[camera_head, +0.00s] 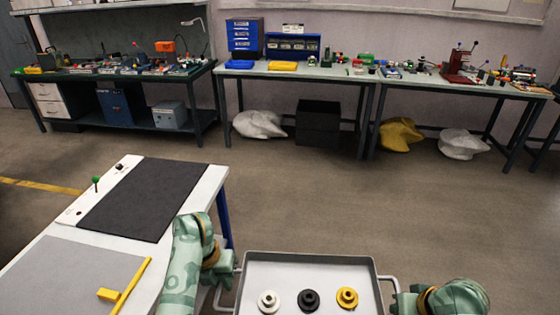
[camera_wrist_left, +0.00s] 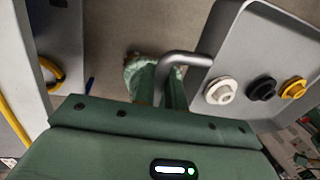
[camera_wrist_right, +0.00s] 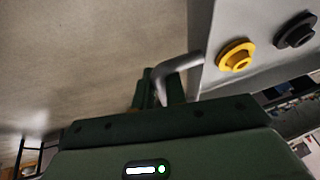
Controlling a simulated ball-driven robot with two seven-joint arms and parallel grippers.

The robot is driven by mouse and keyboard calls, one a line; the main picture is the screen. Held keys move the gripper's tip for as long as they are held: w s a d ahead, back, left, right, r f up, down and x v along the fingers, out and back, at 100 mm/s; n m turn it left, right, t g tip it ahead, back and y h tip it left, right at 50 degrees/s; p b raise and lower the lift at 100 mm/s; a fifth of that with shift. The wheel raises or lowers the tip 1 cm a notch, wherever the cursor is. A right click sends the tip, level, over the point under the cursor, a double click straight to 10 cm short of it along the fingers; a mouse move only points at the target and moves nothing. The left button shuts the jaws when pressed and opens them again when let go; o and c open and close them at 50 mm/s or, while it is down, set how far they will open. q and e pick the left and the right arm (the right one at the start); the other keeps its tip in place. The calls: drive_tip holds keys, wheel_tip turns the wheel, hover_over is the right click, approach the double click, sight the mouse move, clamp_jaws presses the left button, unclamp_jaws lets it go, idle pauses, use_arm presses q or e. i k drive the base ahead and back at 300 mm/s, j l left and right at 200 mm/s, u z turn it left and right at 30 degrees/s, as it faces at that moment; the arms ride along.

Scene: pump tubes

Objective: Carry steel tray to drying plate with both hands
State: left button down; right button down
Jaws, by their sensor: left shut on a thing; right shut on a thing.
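The steel tray (camera_head: 305,257) is at the bottom centre of the head view, right of the white table. Its front is cut off by the frame. It carries a white flanged part (camera_head: 268,301), a black one (camera_head: 308,299) and a yellow one (camera_head: 347,297). My left gripper (camera_wrist_left: 165,85) is shut on the tray's left handle (camera_wrist_left: 185,57). My right gripper (camera_wrist_right: 157,88) is shut on the right handle (camera_wrist_right: 180,62). On the table lie a dark plate (camera_head: 148,198) and a lighter grey plate (camera_head: 70,277); I cannot tell which is the drying plate.
The white table (camera_head: 205,188) has a green-knobbed lever (camera_head: 96,184) at its far left. A yellow bar (camera_head: 131,285) lies by the lighter plate. Open floor (camera_head: 310,200) stretches beyond the tray to cluttered workbenches (camera_head: 340,72) along the wall.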

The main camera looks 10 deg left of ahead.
sight(162, 194)
drive_tip(key=i, duration=1.4)
drive_tip(key=i+u, duration=0.8)
drive_tip(key=i+l+u, duration=0.1)
drive_tip(key=u, duration=0.25)
drive_tip(key=i+u, duration=0.2)
drive_tip(key=u, duration=0.2)
drive_tip(key=i+j+u, duration=0.1)
drive_tip(key=u, duration=0.3)
drive_tip(key=i+l+u, duration=0.1)
drive_tip(key=i+u, duration=0.15)
drive_tip(key=u, duration=0.2)
drive_tip(key=i+l+u, duration=0.15)
drive_tip(key=u, duration=0.25)
drive_tip(key=i, duration=0.05)
